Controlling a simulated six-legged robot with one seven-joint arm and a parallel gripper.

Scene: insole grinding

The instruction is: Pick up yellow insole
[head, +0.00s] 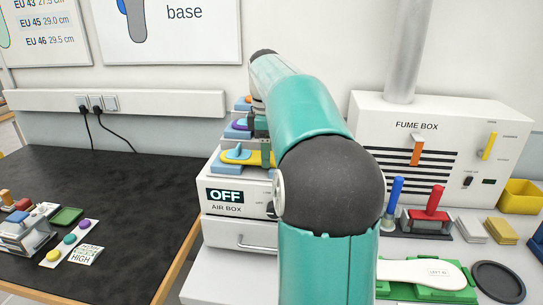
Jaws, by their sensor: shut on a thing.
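The yellow insole (230,156) lies on the upper face of the white air box (234,210), with a light blue piece (238,151) on top of it. My gripper (265,158) reaches down from above, and its fingers are shut on the yellow insole near its right part. My own teal arm hides the right end of the insole and much of the air box. Behind it, a purple insole (237,125) sits on a similar blue holder, partly covered by my gripper.
A fume box (416,126) stands on the right. Blue (396,190) and red (437,197) handles, a green fixture with a white insole (420,273) and a black disc (498,282) are in front.

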